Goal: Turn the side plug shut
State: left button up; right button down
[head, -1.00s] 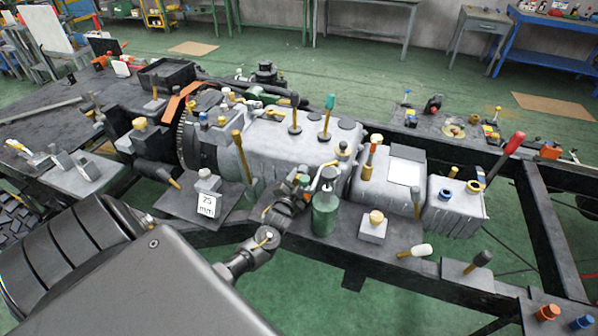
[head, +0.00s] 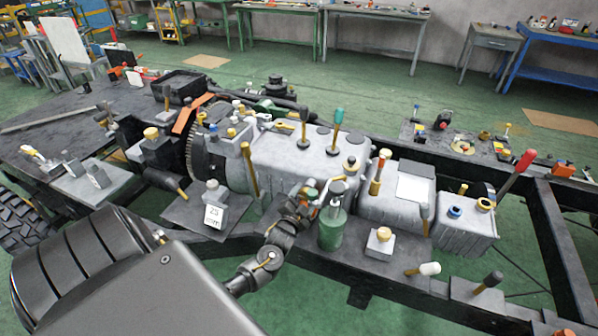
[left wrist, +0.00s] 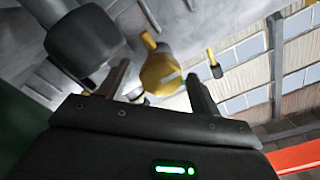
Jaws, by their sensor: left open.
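The side plug appears to be the gold, round-headed piece (left wrist: 160,72) with a pale slot or mark on it, in the left wrist view. My left gripper (left wrist: 160,84) is open, with one dark finger on each side of the gold plug. I cannot tell whether either finger touches it. In the head view my left gripper (head: 310,194) is at the near side of the grey gearbox housing (head: 300,150), just left of a green canister (head: 333,229). Its fingertips and the plug are hard to make out there. My right gripper is not in view.
The dark chassis rail (head: 400,284) runs along the near side. A dark rounded block (left wrist: 84,42) is close to the left finger in the wrist view. A small base with a gold knob (head: 380,245) and a red-tipped lever (head: 515,173) are to the right.

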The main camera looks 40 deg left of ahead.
pick_arm(q)
jog(key=b+v, duration=0.1)
jog(key=v, duration=0.8)
